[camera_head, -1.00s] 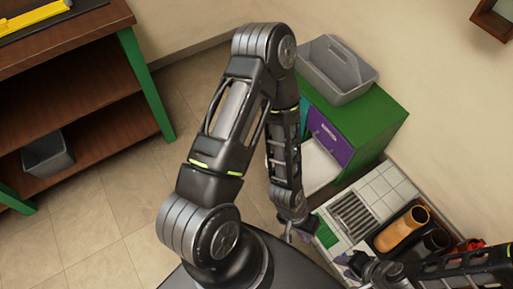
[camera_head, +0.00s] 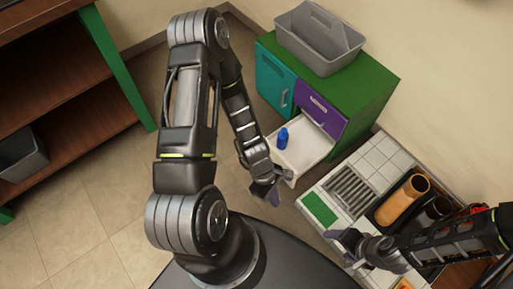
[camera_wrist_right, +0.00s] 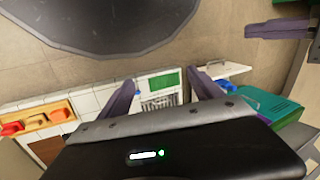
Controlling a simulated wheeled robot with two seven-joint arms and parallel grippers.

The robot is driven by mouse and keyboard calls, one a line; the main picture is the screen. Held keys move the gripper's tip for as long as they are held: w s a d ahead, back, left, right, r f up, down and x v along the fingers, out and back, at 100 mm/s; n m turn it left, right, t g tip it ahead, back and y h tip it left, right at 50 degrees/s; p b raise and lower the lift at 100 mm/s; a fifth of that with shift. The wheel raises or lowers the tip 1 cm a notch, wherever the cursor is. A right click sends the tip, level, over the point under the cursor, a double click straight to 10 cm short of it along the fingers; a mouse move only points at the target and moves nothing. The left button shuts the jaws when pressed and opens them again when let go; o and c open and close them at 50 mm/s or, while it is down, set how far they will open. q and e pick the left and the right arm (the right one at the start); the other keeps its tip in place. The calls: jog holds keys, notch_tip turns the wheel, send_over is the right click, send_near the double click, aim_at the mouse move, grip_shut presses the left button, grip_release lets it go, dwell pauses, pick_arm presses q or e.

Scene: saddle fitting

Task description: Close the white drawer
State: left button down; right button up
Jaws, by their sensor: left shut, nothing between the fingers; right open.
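The white drawer (camera_head: 308,152) is pulled out of the green cabinet (camera_head: 366,85), below a purple drawer front (camera_head: 321,114). A blue bottle-like object (camera_head: 283,138) is inside it. The white drawer also shows in the right wrist view (camera_wrist_right: 234,69). My left gripper (camera_head: 272,196) is shut and empty, just in front of the drawer's near edge, seemingly apart from it. It also shows in the right wrist view (camera_wrist_right: 277,29). My right gripper (camera_head: 338,240) is open and empty near the white tiled unit; its fingers show in the right wrist view (camera_wrist_right: 163,82).
A teal door (camera_head: 274,80) is left of the purple drawer. A grey caddy (camera_head: 320,40) stands on the cabinet. The tiled unit (camera_head: 374,156) with a grille and an orange cylinder (camera_head: 403,201) is at right. A brown shelf (camera_head: 68,88) is at left, with clear floor between.

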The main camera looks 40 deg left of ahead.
pick_arm(q)
jog(key=w+a+f+n+t+h+b, duration=0.1)
jog(key=w+a+f+n+t+b, duration=0.1)
jog(key=w+a+f+n+b, duration=0.6)
jog(key=w+a+f+n+t+h+b, duration=0.15)
jog(key=a+f+n, duration=0.3)
jog(key=n, duration=0.75)
jog(key=w+a+f+n+t+y+b, duration=0.1)
jog(key=w+a+n+t+y+b, duration=0.1)
jog(key=a+n, duration=0.4)
jog(key=w+a+f+n+t+y+b, duration=0.1)
jog(key=w+a+n+t+y+b, duration=0.1)
jog(key=a+n, duration=0.4)
jog(key=w+a+t+b, duration=0.1)
jog(key=a+t+b, duration=0.1)
jog(key=a, duration=0.2)
jog(key=shift+f+n, duration=0.15)
jog(key=shift+n, duration=0.25)
pick_arm(e)
notch_tip(320, 180, down, 19)
jog(key=w+d, duration=0.1)
jog(key=shift+r, duration=0.15)
pick_arm(q)
jog(key=shift+w+d, duration=0.1)
jog(key=shift+w, duration=0.05)
